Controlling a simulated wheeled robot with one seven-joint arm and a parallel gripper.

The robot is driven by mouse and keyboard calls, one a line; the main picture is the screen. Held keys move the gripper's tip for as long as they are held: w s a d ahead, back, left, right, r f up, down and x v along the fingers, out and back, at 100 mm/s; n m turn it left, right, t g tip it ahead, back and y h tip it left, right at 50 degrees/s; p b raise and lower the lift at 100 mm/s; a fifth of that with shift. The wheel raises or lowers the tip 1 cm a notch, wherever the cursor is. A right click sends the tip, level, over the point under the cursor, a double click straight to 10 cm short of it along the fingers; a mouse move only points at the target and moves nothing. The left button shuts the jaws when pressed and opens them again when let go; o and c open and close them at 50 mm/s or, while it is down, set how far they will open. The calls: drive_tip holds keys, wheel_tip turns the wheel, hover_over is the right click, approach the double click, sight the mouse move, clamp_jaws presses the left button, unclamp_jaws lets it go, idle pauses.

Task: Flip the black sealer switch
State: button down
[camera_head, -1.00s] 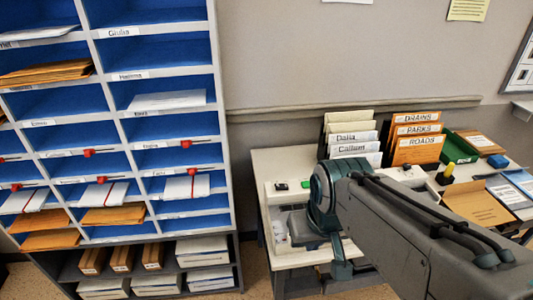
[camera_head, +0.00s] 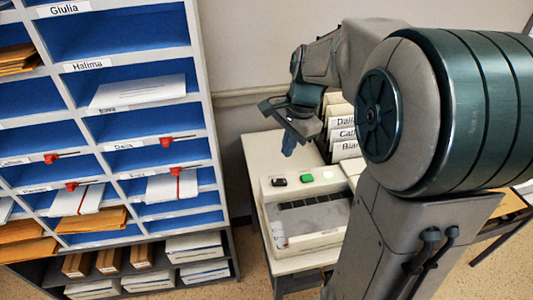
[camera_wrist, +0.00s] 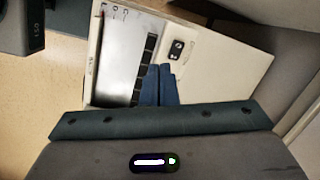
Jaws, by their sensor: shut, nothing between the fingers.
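The sealer (camera_head: 300,240) is a cream machine with a dark slotted strip, on the small table beside the shelf. The black switch (camera_head: 279,182) sits on its back panel, left of a green button (camera_head: 307,177). In the wrist view the black switch (camera_wrist: 177,49) shows just beyond the fingertips. My gripper (camera_head: 288,150) is shut and empty, with blue fingers pointing down, above and behind the switch panel, apart from it. In the wrist view my gripper (camera_wrist: 160,70) covers part of the sealer; the green button is not visible there.
A tall blue-and-white mail shelf (camera_head: 213,160) with red flags stands close on the left. Labelled upright folders (camera_head: 345,142) stand right of my fingers. The wall is behind. My arm hides much of the table's right side.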

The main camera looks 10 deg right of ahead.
drive_tip(key=w+d+f+m, duration=0.1)
drive_tip(key=w+f+m, duration=0.1)
drive_tip(key=w+m, duration=0.25)
approach(274, 183)
drive_tip(key=shift+g, duration=0.3)
drive_tip(key=f, duration=0.4)
drive_tip(key=a+f, duration=0.1)
drive_tip(key=f, duration=0.1)
drive_tip(key=shift+w+a+f+p, duration=0.1)
drive_tip(key=shift+w+f+p, duration=0.2)
drive_tip(key=shift+w+f, duration=0.1)
drive_tip(key=shift+s, duration=0.1)
